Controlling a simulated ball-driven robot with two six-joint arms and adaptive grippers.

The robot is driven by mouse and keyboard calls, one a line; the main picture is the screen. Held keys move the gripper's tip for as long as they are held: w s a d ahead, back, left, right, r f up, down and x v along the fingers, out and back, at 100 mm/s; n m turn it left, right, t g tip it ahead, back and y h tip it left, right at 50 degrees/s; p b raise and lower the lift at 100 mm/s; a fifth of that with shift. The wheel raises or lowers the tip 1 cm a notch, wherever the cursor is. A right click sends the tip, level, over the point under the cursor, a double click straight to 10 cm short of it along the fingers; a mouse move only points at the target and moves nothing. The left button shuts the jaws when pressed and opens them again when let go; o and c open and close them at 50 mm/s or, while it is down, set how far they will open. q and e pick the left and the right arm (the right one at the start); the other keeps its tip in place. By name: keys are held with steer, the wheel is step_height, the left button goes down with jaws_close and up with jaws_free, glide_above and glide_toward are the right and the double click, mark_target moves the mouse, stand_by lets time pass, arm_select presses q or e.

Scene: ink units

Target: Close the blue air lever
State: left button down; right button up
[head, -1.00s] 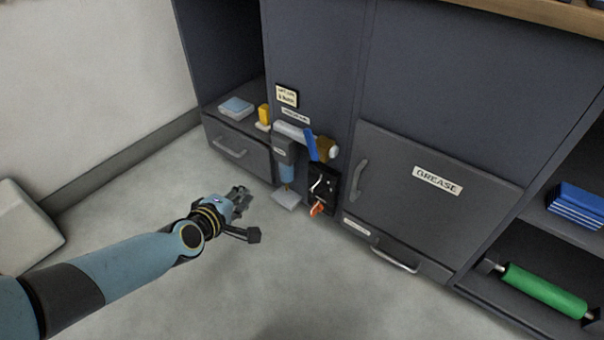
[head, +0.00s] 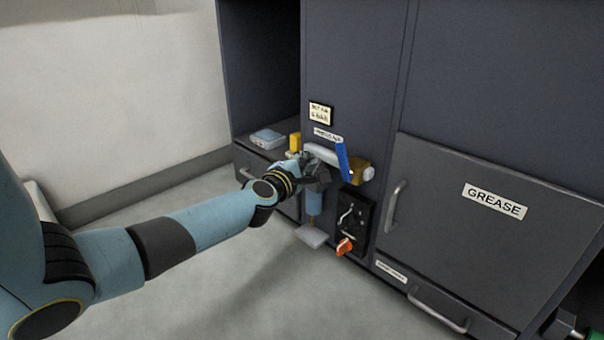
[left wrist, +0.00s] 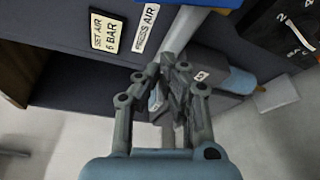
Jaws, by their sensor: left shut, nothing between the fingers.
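The blue air lever (head: 344,161) stands nearly upright on a grey air pipe (head: 322,153) with a brass valve body (head: 358,173), on the front of the dark cabinet. My left gripper (head: 318,176) is shut and empty, just left of the lever and in front of the air unit below the pipe. In the left wrist view, the shut fingers (left wrist: 174,88) lie in front of the grey regulator (left wrist: 218,78), with the pipe (left wrist: 185,28) above. A blue edge (left wrist: 230,3) at the top is probably the lever. My right gripper is not in view.
A cabinet door labelled GREASE (head: 494,201) with a handle is on the right. A yellow object (head: 295,142) and blue-white box (head: 267,139) sit on the left shelf.

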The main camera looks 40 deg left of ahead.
mark_target(345, 162)
arm_select(q)
steer(key=w+d, duration=0.3)
steer(key=shift+w+r+p, duration=0.15)
steer(key=shift+r+p, duration=0.15)
steer(key=shift+r, duration=0.1)
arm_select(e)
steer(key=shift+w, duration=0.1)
arm_select(q)
steer(key=shift+d+r+m+p, duration=0.3)
steer(key=shift+d+r+m, duration=0.35)
steer(key=shift+m, duration=0.05)
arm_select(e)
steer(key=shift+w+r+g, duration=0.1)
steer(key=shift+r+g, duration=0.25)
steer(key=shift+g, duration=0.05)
